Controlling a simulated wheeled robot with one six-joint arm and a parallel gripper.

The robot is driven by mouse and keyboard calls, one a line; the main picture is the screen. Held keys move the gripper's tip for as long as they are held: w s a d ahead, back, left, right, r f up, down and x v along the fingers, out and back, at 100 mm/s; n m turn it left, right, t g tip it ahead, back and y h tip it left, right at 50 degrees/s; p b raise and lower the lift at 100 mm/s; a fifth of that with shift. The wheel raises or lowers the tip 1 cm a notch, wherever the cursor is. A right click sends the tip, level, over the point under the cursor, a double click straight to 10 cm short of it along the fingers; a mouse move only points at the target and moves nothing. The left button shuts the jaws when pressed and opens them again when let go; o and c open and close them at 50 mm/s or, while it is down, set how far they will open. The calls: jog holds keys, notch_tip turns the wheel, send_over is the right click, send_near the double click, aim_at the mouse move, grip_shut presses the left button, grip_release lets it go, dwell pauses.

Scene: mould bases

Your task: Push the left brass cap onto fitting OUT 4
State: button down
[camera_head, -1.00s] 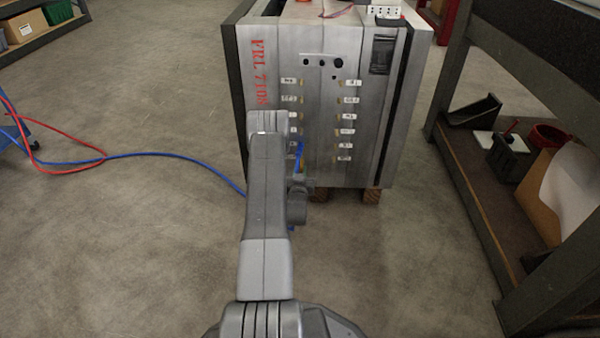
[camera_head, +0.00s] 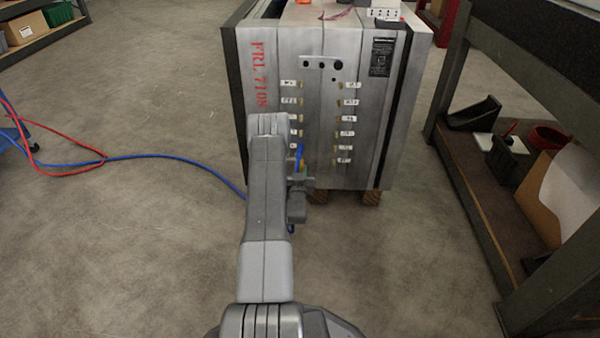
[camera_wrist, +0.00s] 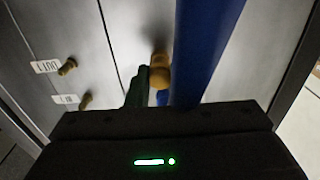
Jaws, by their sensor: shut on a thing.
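In the wrist view a rounded brass cap (camera_wrist: 161,78) sits against a darker brass piece (camera_wrist: 159,57), probably a fitting, on the steel face. I cannot tell how far the cap is on it. A dark jaw finger (camera_wrist: 139,90) lies along the cap's left side; the other finger is hidden. My gripper (camera_head: 302,180) is shut on the cap, low at the left fitting column of the mould base (camera_head: 320,120). My arm hides part of that column. Labels are too blurred to find OUT 4.
A thick blue bar or hose (camera_wrist: 207,45) crosses the wrist view close to the cap. Two other brass fittings (camera_wrist: 68,66) (camera_wrist: 86,100) with labels stand at left. A blue hose (camera_head: 160,155) lies on the floor at left; a dark shelf bench (camera_head: 470,200) stands at right.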

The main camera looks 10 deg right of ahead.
jog(key=shift+w, duration=0.3)
jog(key=c, duration=1.2)
grip_release()
jog(key=shift+o, duration=0.4)
jog(key=o, duration=0.3)
jog(key=shift+s, duration=0.1)
jog(key=shift+v, duration=3.4)
jog(key=shift+x, duration=3.35)
